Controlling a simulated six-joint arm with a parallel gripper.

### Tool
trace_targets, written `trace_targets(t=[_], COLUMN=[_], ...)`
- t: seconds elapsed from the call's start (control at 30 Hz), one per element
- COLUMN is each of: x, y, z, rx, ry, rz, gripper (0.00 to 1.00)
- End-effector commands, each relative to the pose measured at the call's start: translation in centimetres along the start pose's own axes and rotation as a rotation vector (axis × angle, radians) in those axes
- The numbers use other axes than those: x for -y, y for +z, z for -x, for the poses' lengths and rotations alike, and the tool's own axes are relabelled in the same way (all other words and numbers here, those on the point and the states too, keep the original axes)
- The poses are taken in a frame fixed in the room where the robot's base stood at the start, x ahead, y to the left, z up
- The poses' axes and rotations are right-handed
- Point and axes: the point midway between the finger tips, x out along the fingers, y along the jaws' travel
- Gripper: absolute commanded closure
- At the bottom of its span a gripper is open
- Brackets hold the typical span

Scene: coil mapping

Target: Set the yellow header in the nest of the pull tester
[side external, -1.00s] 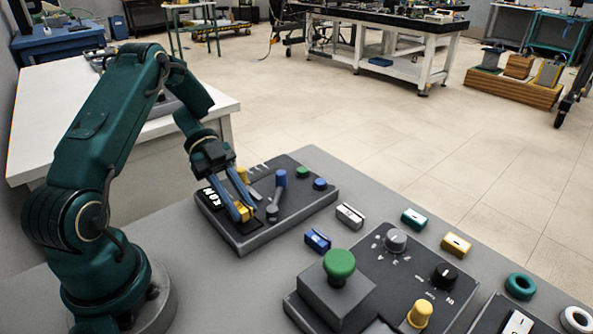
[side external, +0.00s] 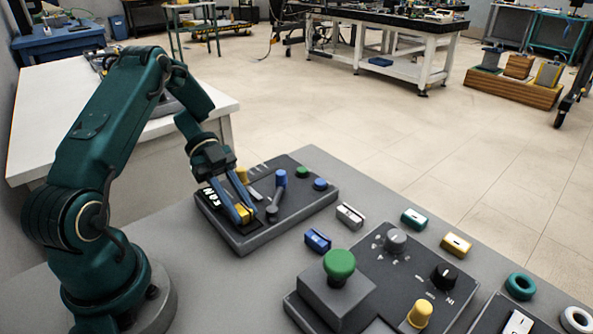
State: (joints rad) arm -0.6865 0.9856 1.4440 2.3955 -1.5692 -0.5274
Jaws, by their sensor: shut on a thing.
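My gripper (side external: 243,216) points down at the front left part of the dark pull tester (side external: 245,241). Its blue fingers are closed on a small yellow header (side external: 243,212), low over the panel. The fingers hide the nest beneath, so I cannot tell whether the header is seated or just above it. The tester carries a lever with a blue handle (side external: 280,178), a green button (side external: 302,172) and a blue button (side external: 320,184), all right of my gripper.
Blue (side external: 317,240), grey (side external: 350,215), teal (side external: 413,218) and yellow (side external: 457,243) blocks lie on the grey bench to the right. A control panel with a green mushroom button (side external: 339,263), knobs and a yellow post (side external: 420,313) is in front.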

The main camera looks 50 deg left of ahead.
Motion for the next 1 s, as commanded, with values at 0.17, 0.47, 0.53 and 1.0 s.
trace_targets(t=[0.17,0.47,0.53,1.0], x=[0.00,0.00,0.00,0.15], y=[0.01,0.00,0.00,-0.01], z=[0.00,0.00,0.00,-0.04], rx=[0.000,0.000,0.000,0.000], ry=[0.000,0.000,0.000,-0.005], rz=[0.000,0.000,0.000,-0.001], gripper=[1.00,0.39,0.39,0.09])
